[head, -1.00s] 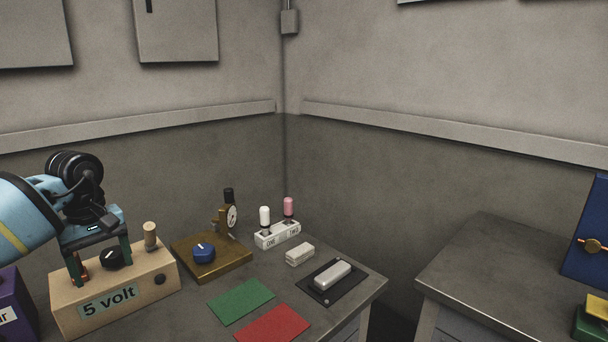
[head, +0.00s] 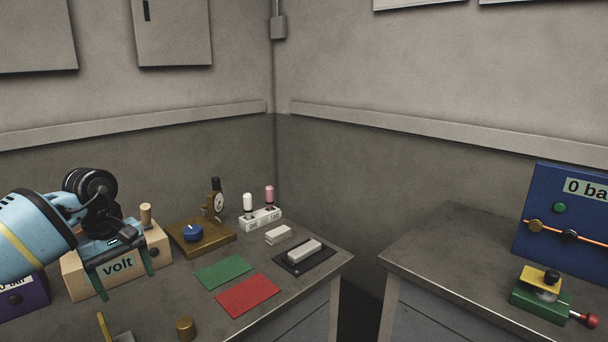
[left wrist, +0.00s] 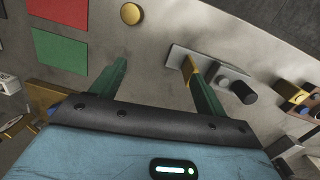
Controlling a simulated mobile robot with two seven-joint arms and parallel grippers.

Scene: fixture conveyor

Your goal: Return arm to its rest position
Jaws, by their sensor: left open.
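My left gripper (head: 123,282) is in front of the tan box labelled "volt" (head: 118,264), above the table, and partly covers the box's label and top. Its two green fingers are spread apart with nothing between them. In the left wrist view the open fingers (left wrist: 158,72) point over bare grey table. The blue and black left arm comes in from the left edge of the head view. My right gripper does not show.
Nearby on the table are a brass cylinder (head: 185,328), green mat (head: 224,272), red mat (head: 248,296), a brass base with blue knob (head: 212,243) and a purple box (head: 22,301). A plate with a yellow lever (left wrist: 194,70) lies near one finger. A second table (head: 455,262) stands right.

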